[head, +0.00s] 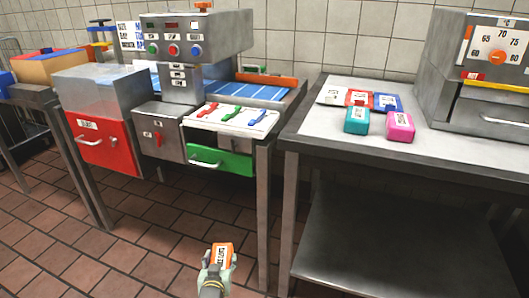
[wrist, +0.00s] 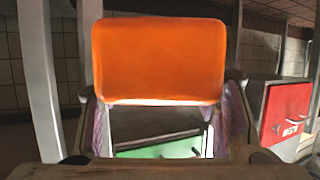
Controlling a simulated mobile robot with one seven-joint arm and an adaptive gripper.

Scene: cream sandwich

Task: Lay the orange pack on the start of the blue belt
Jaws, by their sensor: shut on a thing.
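The orange pack (head: 222,252), with a white printed label, is held by my gripper (head: 217,266) low in front of the machine table, over the tiled floor. In the wrist view the plain orange face of the pack (wrist: 160,60) stands up between the two fingers (wrist: 160,125), which are shut on it. The blue belt (head: 264,92) lies on the machine behind the control box, apart from the pack. The control box hides part of the belt.
A green-fronted drawer (head: 221,163) sticks out below three coloured levers (head: 230,114). A red front (head: 104,142) is to its left. The right table (head: 450,146) carries several coloured packs (head: 357,120) and a grey machine (head: 490,75). Open floor surrounds my gripper.

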